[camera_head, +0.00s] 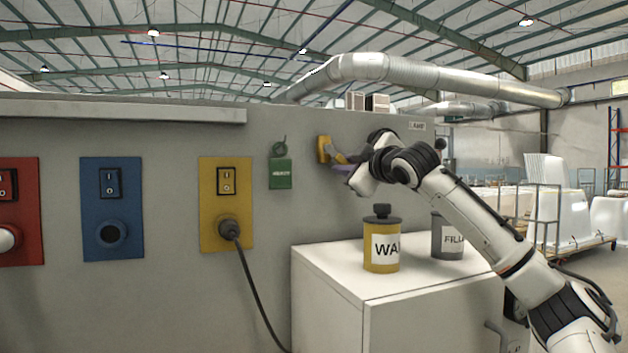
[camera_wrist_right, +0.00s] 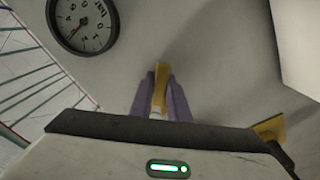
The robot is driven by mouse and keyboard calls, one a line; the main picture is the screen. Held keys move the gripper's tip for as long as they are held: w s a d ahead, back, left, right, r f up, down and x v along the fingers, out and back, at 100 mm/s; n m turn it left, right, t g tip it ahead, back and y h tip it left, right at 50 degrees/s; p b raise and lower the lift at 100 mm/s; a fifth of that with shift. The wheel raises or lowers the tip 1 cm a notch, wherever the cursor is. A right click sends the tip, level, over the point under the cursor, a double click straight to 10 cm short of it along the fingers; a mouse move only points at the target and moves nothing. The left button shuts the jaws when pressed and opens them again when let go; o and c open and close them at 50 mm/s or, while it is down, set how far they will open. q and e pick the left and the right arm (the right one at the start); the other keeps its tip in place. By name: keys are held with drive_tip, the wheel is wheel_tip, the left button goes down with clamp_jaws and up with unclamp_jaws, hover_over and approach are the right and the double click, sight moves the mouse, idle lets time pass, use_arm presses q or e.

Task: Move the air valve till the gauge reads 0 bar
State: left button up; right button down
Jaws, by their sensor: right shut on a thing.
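The yellow valve handle (camera_wrist_right: 161,86) sits between the two purple fingers of my right gripper (camera_wrist_right: 160,100), which is shut on it. In the head view, my right gripper (camera_head: 342,165) is at the grey wall, beside a yellow valve part (camera_head: 323,148). The round dark pressure gauge (camera_wrist_right: 82,24) shows at the top left of the wrist view, tilted and partly cut off. Its needle points toward the lower left of the picture, but the exact reading is too small to tell. My left gripper is not in view.
A white cabinet (camera_head: 335,276) stands below my right arm, with a yellow wax container (camera_head: 381,225) and a grey filler container (camera_head: 447,245) on it. A black plug (camera_head: 229,229) with a hanging cable is in the yellow socket panel (camera_head: 210,212).

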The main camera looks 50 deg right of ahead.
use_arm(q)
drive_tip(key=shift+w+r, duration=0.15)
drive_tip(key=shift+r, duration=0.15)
use_arm(e)
drive_tip(key=shift+s+d+r+n, duration=0.1)
drive_tip(key=shift+d+n, duration=0.1)
drive_tip(key=shift+n, duration=0.4)
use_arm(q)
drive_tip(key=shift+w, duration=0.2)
use_arm(e)
drive_tip(key=c, duration=1.7)
unclamp_jaws()
drive_tip(key=shift+r, duration=0.1)
